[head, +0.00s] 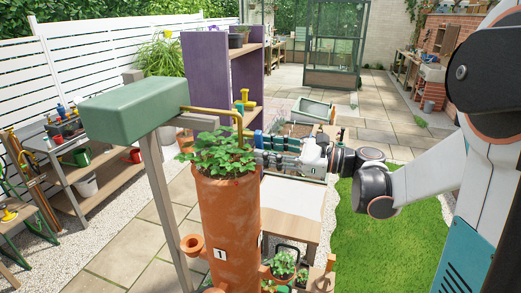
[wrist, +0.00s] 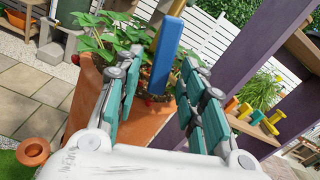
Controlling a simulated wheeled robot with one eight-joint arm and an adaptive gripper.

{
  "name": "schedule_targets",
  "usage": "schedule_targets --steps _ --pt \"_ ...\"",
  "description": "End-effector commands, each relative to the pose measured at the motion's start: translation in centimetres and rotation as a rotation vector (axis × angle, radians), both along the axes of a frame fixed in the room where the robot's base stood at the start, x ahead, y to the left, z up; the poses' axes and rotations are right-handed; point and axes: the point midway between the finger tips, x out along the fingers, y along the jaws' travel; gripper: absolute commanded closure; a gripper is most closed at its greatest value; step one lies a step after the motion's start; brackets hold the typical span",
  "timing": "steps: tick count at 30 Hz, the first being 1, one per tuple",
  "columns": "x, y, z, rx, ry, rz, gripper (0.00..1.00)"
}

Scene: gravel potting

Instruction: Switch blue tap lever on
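The blue tap lever (wrist: 165,55) shows in the wrist view as a long blue bar, slanting slightly, beside a brass pipe (wrist: 177,8). It appears between the two teal-padded fingers of my gripper (wrist: 163,65). The fingers are spread apart, with a visible gap on each side of the lever. I cannot tell how deep the lever lies between them. In the head view my gripper (head: 258,152) reaches left to the top of a terracotta tower planter (head: 228,215). The brass pipe (head: 212,110) runs from a green tank (head: 135,108) to above this planter.
Strawberry-like leaves (head: 215,150) fill the planter top, close to my fingers. A purple shelf (head: 205,80) stands behind, with coloured tap-like items (wrist: 262,115) on it. A wooden table (head: 293,215) is below my gripper. Lawn (head: 375,235) lies to the right.

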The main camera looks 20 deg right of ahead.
Motion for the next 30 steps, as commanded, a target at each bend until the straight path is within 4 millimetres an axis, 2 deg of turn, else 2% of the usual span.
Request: schedule_targets --steps 6,16,17,21,30 --pt "1.2 1.6 0.0 0.0 0.0 0.001 0.63" --pt "1.3 1.8 0.0 0.0 0.0 0.0 0.63" --pt "1.3 1.8 0.0 0.0 0.0 0.0 0.68" --pt "1.3 1.8 0.0 -0.001 -0.001 0.0 1.0" --pt "1.1 2.0 -0.1 0.026 0.036 0.0 1.0"
